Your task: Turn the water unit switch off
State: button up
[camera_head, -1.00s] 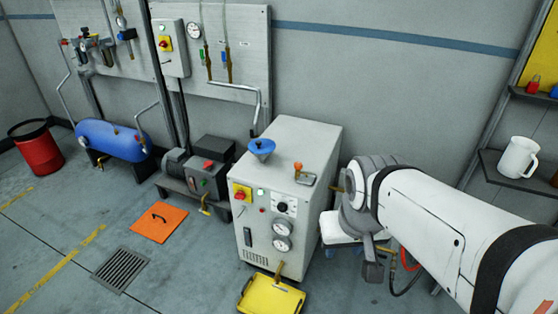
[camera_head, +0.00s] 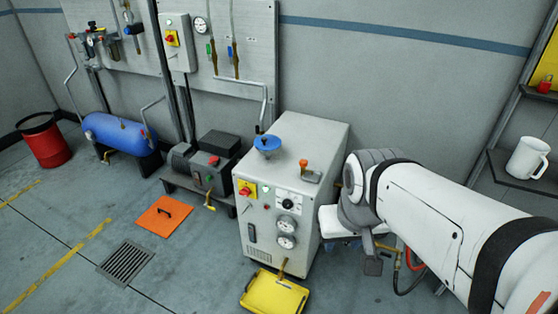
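A white cabinet unit (camera_head: 300,160) stands on the floor in the middle, with a blue funnel (camera_head: 267,146) on top. A red rotary switch on a yellow plate (camera_head: 246,190) is at the upper left of its front; its handle's exact angle is too small to read. A similar red and yellow switch (camera_head: 172,38) is on a grey wall box at the upper left. No label is readable, so I cannot tell which is the water unit's. My arm comes in from the right, its folded joint beside the cabinet's right side. My gripper (camera_head: 372,264) shows only as a dark piece low beneath it; its fingers are unclear.
A yellow tray (camera_head: 262,297) lies before the cabinet. A motor-pump set (camera_head: 205,170) and a blue tank (camera_head: 112,132) stand left. An orange plate (camera_head: 162,217) and a grate (camera_head: 126,262) are on the floor.

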aim_at(245, 191)
jog(key=k, duration=0.95)
jog(key=u, duration=0.65)
jog(key=i, duration=1.6)
jog(key=z, duration=0.45)
